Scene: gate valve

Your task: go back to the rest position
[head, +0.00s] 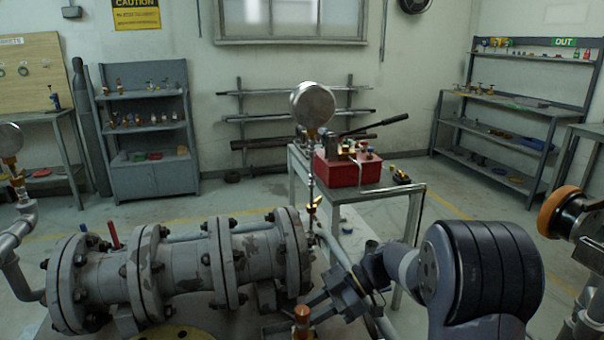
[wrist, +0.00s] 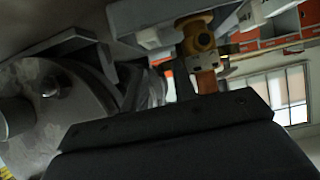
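My gripper (head: 312,308) is low in the front middle of the head view, at the end of my dark arm. Its two fingers point left and look spread apart, with no held thing visible between them. An orange-topped fitting (head: 302,314) stands by the fingertips; I cannot tell whether they touch it. The grey flanged pipe assembly (head: 190,262) lies just left of my gripper. In the wrist view, a dark gripper part fills the bottom, a brass fitting with an orange part (wrist: 198,45) is above it, and a round grey flange (wrist: 60,105) is at left.
A steel table (head: 385,192) with a red box (head: 347,171) and a long-handled tool stands behind my arm. A pressure gauge (head: 312,104) rises beside the right flange. An orange-rimmed wheel (head: 560,212) is at right. Shelves (head: 148,178) line the back wall. Floor is open at the back left.

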